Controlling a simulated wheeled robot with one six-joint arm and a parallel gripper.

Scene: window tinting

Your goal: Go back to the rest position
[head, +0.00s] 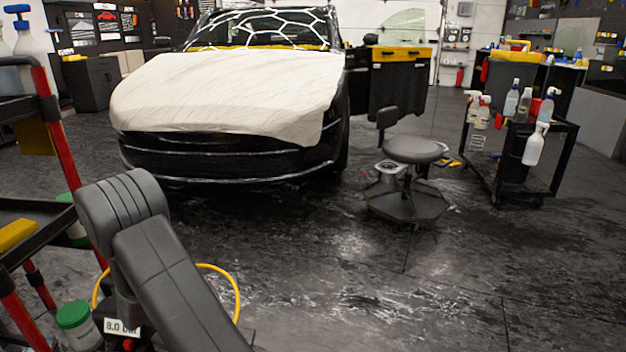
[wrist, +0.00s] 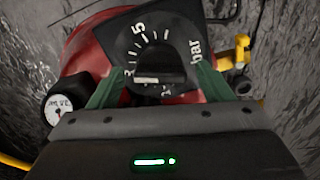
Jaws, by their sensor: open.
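In the wrist view my gripper (wrist: 158,72) is open. Its two green fingers stand on either side of a black knob (wrist: 160,76) on a dark square dial plate (wrist: 150,38) marked with ticks, a 5 and "bar". Nothing is clamped; whether the fingertips touch the knob or plate I cannot tell. The dial sits on a red rounded body (wrist: 85,45). In the head view my arm (head: 165,265) reaches down at the lower left, and its gripper cannot be made out there. A small "8.0 bar" display (head: 122,326) shows beside the arm.
A white round gauge (wrist: 60,105) and a yellow fitting (wrist: 238,55) flank the dial. A red-and-black rack (head: 66,170), a green-lidded jar (head: 75,325) and a yellow hose (head: 232,285) surround my arm. A covered car (head: 225,155), stool (head: 413,152) and bottle cart (head: 515,150) stand beyond open floor.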

